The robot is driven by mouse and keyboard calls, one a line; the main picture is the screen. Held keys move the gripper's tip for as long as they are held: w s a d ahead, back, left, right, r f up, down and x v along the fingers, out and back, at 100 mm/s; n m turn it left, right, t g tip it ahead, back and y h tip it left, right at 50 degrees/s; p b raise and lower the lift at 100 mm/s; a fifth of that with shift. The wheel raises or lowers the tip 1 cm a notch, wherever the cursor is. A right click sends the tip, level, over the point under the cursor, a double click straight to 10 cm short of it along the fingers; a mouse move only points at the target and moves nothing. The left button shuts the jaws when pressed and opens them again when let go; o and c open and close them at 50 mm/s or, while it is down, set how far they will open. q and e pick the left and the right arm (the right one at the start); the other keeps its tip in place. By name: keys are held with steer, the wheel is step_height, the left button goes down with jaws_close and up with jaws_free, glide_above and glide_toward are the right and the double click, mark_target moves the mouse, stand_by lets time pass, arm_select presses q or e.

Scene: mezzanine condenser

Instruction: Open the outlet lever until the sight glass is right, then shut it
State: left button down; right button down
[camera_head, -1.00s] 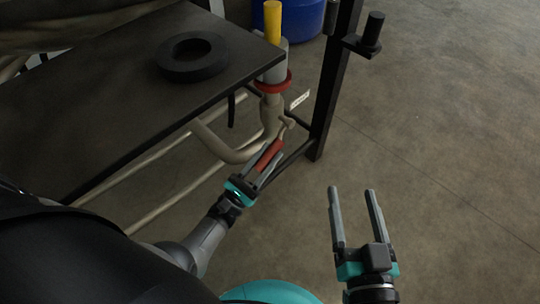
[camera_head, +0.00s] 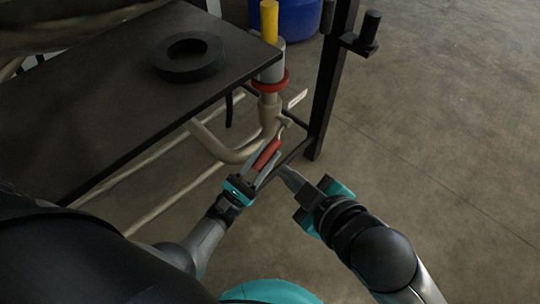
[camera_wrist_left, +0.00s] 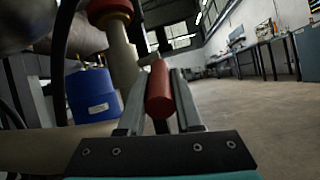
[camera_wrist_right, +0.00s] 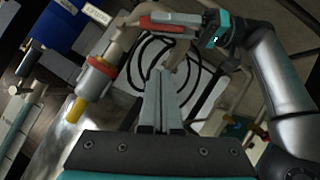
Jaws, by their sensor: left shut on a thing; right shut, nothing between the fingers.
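The red outlet lever (camera_head: 267,154) sits on the pale pipe below the table corner; it also shows in the left wrist view (camera_wrist_left: 159,92). My left gripper (camera_head: 262,162) is shut on this lever, with a finger on each side. My right gripper (camera_head: 283,171) is shut and empty, just right of the left gripper. In the right wrist view its fingers (camera_wrist_right: 163,78) point towards the pipe, below the lever. A yellow upright cylinder (camera_head: 269,22) stands above a grey body with a red ring (camera_head: 270,82). I cannot tell whether this is the sight glass, nor read a level.
The dark table (camera_head: 105,110) with a black ring (camera_head: 190,57) lies left of the pipe. A black post (camera_head: 331,90) with a side peg stands right of it. A blue drum (camera_head: 288,15) is behind. Open floor (camera_head: 450,130) lies to the right.

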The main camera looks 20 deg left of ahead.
glide_above(269, 157)
steer(key=s+d, duration=0.1)
steer(key=s, duration=0.3)
step_height(269, 157, down, 5)
steer(key=shift+w+f, duration=0.8)
steer(key=shift+f, duration=0.35)
steer(key=shift+w+f, duration=0.3)
steer(key=shift+f, duration=0.25)
steer(key=shift+f, duration=0.1)
